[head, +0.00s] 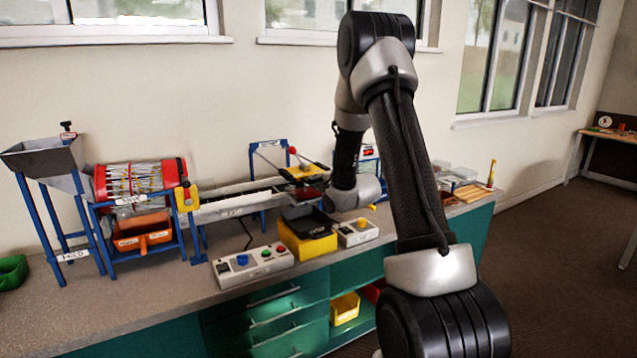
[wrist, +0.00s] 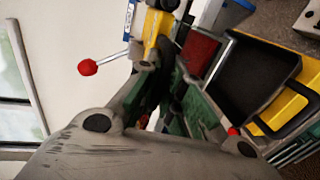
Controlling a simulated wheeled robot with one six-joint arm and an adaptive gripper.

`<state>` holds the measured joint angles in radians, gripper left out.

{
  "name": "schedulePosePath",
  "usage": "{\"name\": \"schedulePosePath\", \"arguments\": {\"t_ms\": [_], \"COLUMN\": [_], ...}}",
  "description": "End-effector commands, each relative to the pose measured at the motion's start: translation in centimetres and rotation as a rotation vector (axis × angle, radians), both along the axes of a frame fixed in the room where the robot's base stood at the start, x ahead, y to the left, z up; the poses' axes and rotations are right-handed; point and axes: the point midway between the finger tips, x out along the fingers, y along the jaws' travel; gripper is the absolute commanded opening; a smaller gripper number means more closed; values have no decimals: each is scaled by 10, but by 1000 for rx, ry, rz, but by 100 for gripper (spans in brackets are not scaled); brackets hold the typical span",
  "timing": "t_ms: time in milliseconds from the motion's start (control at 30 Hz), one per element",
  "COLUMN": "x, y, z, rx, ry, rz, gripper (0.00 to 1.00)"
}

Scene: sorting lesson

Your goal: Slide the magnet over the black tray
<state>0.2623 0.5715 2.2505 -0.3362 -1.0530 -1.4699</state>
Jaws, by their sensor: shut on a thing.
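The magnet's yellow carriage (head: 309,172), with a red knob on a rod, sits on the rail behind the black tray in the head view. Its yellow part (wrist: 155,30) and a red-ended rod also show in the wrist view. The black tray (head: 312,222) rests on a yellow bin; in the wrist view the tray (wrist: 250,75) lies right of the magnet and looks empty. My gripper (wrist: 168,75) is shut at the magnet; the exact part gripped is hidden between the fingers. In the head view my arm's wrist hides the gripper.
A button box (head: 252,266) and a smaller switch box (head: 357,232) stand either side of the yellow bin (head: 305,244). A drum machine (head: 140,183) and hopper (head: 45,157) stand left. The wall and windows are close behind the counter.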

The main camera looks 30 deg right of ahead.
Motion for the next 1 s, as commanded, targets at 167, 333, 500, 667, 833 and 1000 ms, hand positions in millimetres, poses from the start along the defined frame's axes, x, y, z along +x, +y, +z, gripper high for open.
{"name": "schedulePosePath", "arguments": {"t_ms": [167,333,500,667,833,1000], "x": [-3,-2,-2,-18,-49,-70], "y": [-1,0,-1,-1,-3,-4], "z": [-4,-3,-2,2,8,12], "rx": [2,1,1,0,1,1], "ry": [9,7,6,5,6,7], "rz": [-4,-2,-2,-2,-4,-3], "gripper": [26,32,32,32,32,32]}}
